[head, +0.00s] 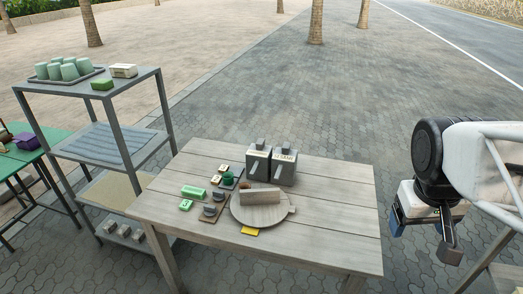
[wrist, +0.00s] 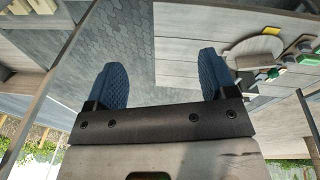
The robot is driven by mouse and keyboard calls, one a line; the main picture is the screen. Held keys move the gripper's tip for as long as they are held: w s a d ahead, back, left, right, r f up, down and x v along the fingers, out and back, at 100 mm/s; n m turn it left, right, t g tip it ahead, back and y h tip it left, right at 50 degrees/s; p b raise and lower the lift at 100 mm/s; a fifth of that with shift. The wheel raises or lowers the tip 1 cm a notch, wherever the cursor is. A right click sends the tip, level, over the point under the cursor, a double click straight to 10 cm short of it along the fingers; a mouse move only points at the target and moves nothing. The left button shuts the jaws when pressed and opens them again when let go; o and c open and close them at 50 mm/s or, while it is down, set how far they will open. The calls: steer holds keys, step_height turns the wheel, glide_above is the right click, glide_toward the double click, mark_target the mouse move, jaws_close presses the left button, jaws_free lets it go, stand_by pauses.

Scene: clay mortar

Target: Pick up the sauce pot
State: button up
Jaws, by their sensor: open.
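A small dark green pot (head: 228,179) stands among small items on the left half of the wooden table (head: 330,215) in the head view. It looks the most like the sauce pot, but it is too small to be sure. Small grey pots (head: 209,211) stand near it on a dark tray. My gripper (head: 422,234) is open and empty, off to the right of the table and well apart from these things. In the wrist view its two blue fingers (wrist: 163,80) are spread with paving between them. The pot cannot be clearly made out there.
A round wooden board (head: 258,213) with a block on it and two grey labelled boxes (head: 272,165) stand right of the small items. Green blocks (head: 193,192) lie to the left. A metal shelf (head: 105,100) with cups is farther left. The table's right side is clear.

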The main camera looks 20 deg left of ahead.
steer(key=w+a+f+n+g+h, duration=0.1)
steer(key=w+a+n+h, duration=0.15)
steer(key=w+a, duration=0.4)
steer(key=w+a+n+h, duration=0.1)
steer(key=w+a+n, duration=0.25)
steer(key=w, duration=0.65)
steer(key=w+a+f+n+t+h, duration=0.1)
steer(key=w+a+f+n, duration=0.2)
steer(key=w+a, duration=0.35)
steer(key=w+a+f+n+h, duration=0.2)
steer(key=w+a+f+n, duration=0.15)
steer(key=w+a, duration=0.3)
steer(key=w+a+f+n+t+h, duration=0.1)
steer(key=w+a+f+n, duration=0.3)
steer(key=a, duration=0.5)
steer(key=w+a+f+n+t+h, duration=0.1)
steer(key=w+a+f+n+t, duration=0.1)
steer(key=a+f, duration=0.55)
steer(key=a+f+n+t, duration=0.1)
steer(key=a+f+n, duration=0.1)
steer(key=a+f, duration=0.2)
steer(key=a+f+n+t, duration=0.1)
steer(key=a+f, duration=0.3)
steer(key=a, duration=0.7)
steer(key=a+f+n+t, duration=0.2)
steer(key=a+f+n, duration=0.1)
steer(key=a+f, duration=0.2)
steer(key=shift+a+h, duration=0.35)
steer(key=shift+a, duration=0.8)
steer(key=shift+x, duration=1.3)
